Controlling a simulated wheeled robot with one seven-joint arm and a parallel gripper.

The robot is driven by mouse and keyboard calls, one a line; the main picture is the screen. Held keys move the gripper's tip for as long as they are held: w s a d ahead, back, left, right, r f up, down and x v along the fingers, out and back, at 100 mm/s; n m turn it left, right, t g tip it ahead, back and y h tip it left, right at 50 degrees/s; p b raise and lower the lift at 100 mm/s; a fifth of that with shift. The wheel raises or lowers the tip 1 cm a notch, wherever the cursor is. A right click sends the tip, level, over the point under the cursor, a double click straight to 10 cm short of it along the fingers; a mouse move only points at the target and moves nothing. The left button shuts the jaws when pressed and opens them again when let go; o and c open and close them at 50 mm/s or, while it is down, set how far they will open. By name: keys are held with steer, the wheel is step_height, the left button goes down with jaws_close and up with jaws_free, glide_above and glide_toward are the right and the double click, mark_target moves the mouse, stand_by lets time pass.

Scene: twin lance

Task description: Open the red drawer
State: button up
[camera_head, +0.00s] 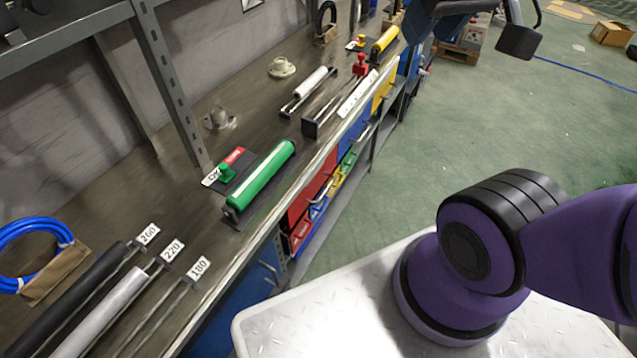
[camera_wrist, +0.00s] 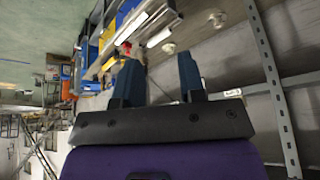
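The red drawer (camera_head: 301,206) shows in the head view under the front edge of the workbench, left of a blue drawer (camera_head: 350,142) and a yellow drawer (camera_head: 384,90). It appears closed, with a pale bar handle on its front. I cannot make it out in the wrist view. My gripper (camera_wrist: 159,62) is open in the wrist view, its two blue fingers apart with nothing between them. It points toward the bench edge and is clear of the drawers.
The workbench (camera_head: 150,205) carries a green roller (camera_head: 261,176), a white roller (camera_head: 310,82) and labelled rods. Small coloured bins (camera_head: 318,210) with handles sit below the red drawer. A grey metal upright (camera_head: 171,85) stands on the bench. Green floor (camera_head: 450,130) lies open to the right.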

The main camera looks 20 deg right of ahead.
mark_target(326, 189)
steer(key=w+d+f+m+g+y, duration=0.25)
steer(key=w+f+m+y, duration=0.25)
steer(key=w+f+m, duration=0.55)
steer(key=w+d+f+m+g+y, duration=0.1)
steer(key=w+f+m+g+y, duration=0.3)
steer(key=w+f+m, duration=0.65)
steer(key=s+d+f+m+t+y, duration=0.2)
steer(key=f+m+t, duration=0.3)
steer(key=f+m, duration=0.9)
steer(key=s+d+f+m+t+y, duration=0.2)
steer(key=f+m+t, duration=0.45)
steer(key=f, duration=1.45)
steer(key=shift+m+g+y, duration=0.4)
steer(key=shift+m+g, duration=0.15)
steer(key=shift+g, duration=0.35)
steer(key=x, duration=1.1)
steer(key=shift+w, duration=0.3)
jaws_close()
